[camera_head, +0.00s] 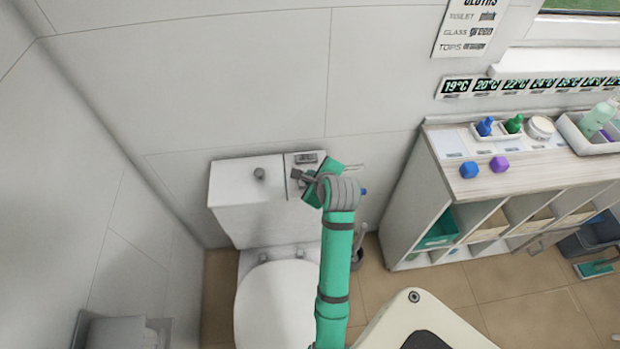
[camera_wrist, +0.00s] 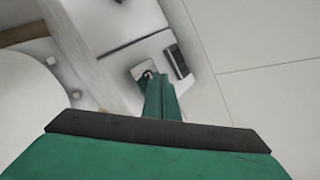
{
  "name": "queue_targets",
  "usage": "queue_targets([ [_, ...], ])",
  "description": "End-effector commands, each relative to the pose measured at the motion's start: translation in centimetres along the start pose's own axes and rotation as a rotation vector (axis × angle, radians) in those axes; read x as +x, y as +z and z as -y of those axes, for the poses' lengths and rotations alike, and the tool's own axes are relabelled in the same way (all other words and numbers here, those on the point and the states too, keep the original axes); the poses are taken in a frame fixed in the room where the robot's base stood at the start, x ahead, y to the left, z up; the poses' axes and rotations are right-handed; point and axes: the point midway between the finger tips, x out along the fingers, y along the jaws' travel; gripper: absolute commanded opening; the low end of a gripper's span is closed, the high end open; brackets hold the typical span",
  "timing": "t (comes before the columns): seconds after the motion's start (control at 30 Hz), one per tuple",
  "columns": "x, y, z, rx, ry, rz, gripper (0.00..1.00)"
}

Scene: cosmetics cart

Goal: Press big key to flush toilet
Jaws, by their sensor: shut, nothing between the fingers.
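The white toilet (camera_head: 275,300) stands against the tiled wall, its cistern (camera_head: 238,190) behind the bowl. The cistern top has a round grey knob (camera_head: 259,174) and, on its right part, a dark rectangular key (camera_head: 306,158). The dark key shows in the wrist view (camera_wrist: 178,62), beside a small pale plate or key (camera_wrist: 142,70) partly behind my fingers. My gripper (camera_head: 298,177) is over the right part of the cistern top, with its green fingers (camera_wrist: 160,98) shut and empty. I cannot tell whether the fingertips touch a key, or which key is bigger.
A shelf unit (camera_head: 415,225) with bottles on top stands to the right. A toilet brush (camera_head: 358,243) is beside the toilet. A grey holder (camera_head: 120,331) is at the lower left. The wall is close behind the cistern.

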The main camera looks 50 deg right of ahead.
Motion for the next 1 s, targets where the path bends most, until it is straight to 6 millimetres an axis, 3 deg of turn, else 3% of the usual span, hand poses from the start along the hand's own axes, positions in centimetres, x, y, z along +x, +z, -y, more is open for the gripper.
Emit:
queue_targets([
  [1.0, 0.7, -1.1, -0.3, 0.008, -0.003, -0.006, 0.00],
])
